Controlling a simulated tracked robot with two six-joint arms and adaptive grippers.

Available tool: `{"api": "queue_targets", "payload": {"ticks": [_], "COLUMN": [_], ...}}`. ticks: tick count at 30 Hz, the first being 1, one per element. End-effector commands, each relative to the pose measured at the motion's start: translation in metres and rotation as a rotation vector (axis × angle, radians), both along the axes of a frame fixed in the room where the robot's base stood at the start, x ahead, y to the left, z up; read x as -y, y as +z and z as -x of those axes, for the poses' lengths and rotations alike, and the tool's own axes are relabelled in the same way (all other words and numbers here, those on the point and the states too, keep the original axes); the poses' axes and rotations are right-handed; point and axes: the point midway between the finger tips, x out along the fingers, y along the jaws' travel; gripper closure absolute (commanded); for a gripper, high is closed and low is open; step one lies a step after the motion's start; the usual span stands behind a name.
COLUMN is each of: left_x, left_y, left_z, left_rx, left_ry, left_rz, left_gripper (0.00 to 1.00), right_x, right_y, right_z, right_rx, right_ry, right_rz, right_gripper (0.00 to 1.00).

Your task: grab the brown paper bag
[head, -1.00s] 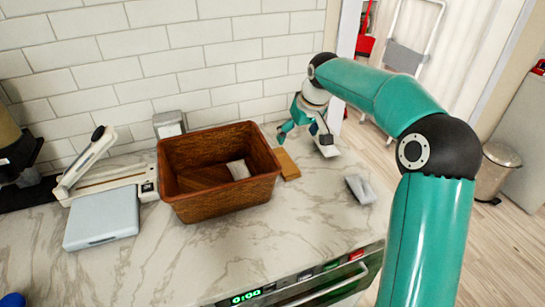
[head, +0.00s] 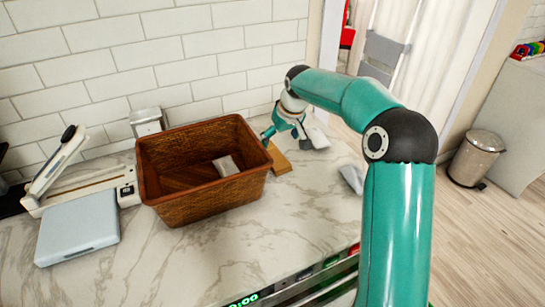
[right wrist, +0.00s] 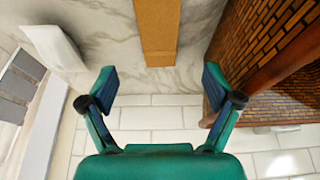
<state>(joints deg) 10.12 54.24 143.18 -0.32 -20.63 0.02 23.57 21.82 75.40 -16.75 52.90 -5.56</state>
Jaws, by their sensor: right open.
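The brown paper bag (head: 280,161) looks like a flat brown strip on the marble counter, just right of the wicker basket. It also shows in the right wrist view (right wrist: 158,25), at the top centre. My right gripper (head: 283,136) is just behind the bag in the head view. In the right wrist view its two fingers (right wrist: 159,82) are spread wide with nothing between them. The bag lies beyond the fingertips, roughly centred between them and apart from both. My left gripper is not in view.
The brown wicker basket (head: 205,205) stands close to the bag, with a small pale item (head: 226,166) inside. A white object (head: 316,136) is beside my gripper. A grey item (head: 351,178) lies near the counter's right edge. The tiled wall (head: 210,50) is behind.

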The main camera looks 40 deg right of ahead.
Motion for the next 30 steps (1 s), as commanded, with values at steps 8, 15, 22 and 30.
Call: {"api": "queue_targets", "payload": {"ticks": [8,15,22,30], "left_x": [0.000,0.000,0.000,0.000], "left_y": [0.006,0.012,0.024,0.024], "left_z": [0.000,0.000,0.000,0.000], "left_rx": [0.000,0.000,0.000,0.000], "left_ry": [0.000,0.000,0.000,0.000], "left_rz": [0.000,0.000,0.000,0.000], "left_gripper": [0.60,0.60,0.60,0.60], "right_x": [0.004,0.006,0.010,0.012], "right_y": [-0.039,-0.052,-0.081,-0.089], "right_z": [-0.016,-0.022,-0.036,-0.040], "right_rx": [-0.001,-0.003,-0.002,0.001], "right_ry": [0.000,0.000,0.002,0.001], "right_rz": [0.000,-0.001,0.000,0.001], "right_gripper": [0.10,0.10,0.10,0.10]}}
